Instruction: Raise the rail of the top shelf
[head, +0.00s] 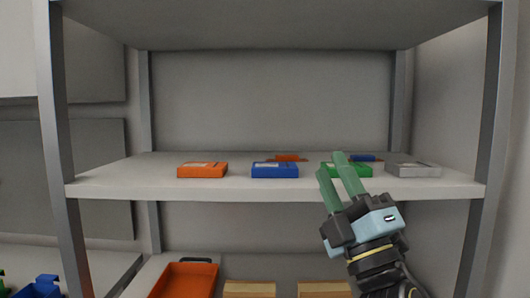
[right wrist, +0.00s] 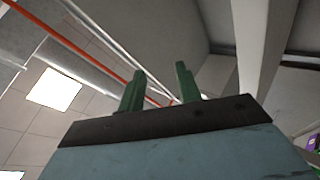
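A grey shelf unit fills the head view. Its shelf board (head: 130,185) at mid height carries several flat boxes, and another grey board (head: 280,22) spans the top of the picture. I cannot make out a separate rail on either board. My right gripper (head: 332,164) is in front of the mid-height board, right of centre, its green fingers pointing up and partly covering a green box (head: 332,168). The fingers stand apart with nothing between them, also in the right wrist view (right wrist: 160,68). My left gripper is not in view.
On the board are an orange box (head: 202,170), a blue box (head: 275,170) and a grey box (head: 414,170), with an orange one (head: 288,157) and a blue one (head: 362,157) behind. Metal posts (head: 62,150) (head: 490,140) flank it. Below is an orange tray (head: 185,282).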

